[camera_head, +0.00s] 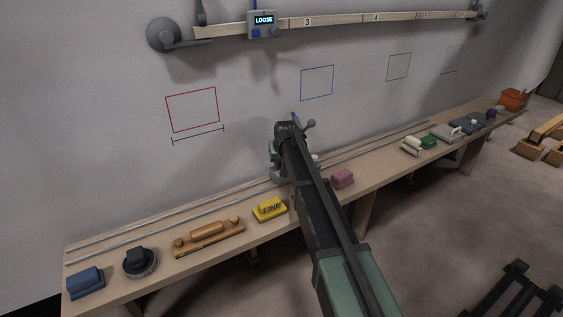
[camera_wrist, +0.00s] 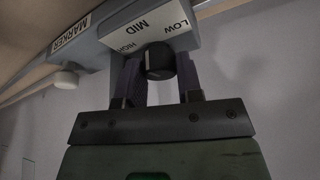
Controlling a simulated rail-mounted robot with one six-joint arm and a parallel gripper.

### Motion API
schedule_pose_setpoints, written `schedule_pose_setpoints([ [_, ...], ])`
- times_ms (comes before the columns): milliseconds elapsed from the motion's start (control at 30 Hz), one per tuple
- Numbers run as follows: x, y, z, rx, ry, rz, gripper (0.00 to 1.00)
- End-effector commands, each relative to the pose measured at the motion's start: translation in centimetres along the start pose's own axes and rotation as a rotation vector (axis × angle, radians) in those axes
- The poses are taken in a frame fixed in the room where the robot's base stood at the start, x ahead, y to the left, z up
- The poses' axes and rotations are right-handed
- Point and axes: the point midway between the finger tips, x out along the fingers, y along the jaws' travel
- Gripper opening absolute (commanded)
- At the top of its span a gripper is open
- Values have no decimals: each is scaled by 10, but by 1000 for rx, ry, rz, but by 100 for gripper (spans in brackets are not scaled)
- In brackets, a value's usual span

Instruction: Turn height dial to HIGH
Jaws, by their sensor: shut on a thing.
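The height dial (camera_wrist: 160,59) is a black round knob below a white plate (camera_wrist: 150,32) lettered LOW, MID and HIGH in the wrist view. The plate is on a grey unit (camera_wrist: 88,47) labelled MARKER. My gripper (camera_wrist: 160,75) has one dark finger on each side of the dial and is shut on it. Which label the dial points to cannot be told. In the head view my arm hides the dial, and a small grey part of the unit (camera_head: 278,174) shows at the bench's back, below my wrist.
The long bench (camera_head: 110,257) runs along the wall. Near my arm stand a yellow FINE block (camera_head: 269,209) and a pink block (camera_head: 343,179). A wooden-handled tool (camera_head: 208,237), a black round tool (camera_head: 139,262) and a blue block (camera_head: 86,282) lie further left.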

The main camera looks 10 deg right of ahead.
Motion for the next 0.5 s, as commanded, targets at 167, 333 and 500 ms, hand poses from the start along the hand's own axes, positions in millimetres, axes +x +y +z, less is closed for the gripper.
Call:
schedule_pose_setpoints([
  [167, 0, 0, 0, -51, -1, -21, 10],
  [333, 0, 0, 0, -71, -1, -30, 10],
  [500, 0, 0, 0, -74, -1, -31, 10],
])
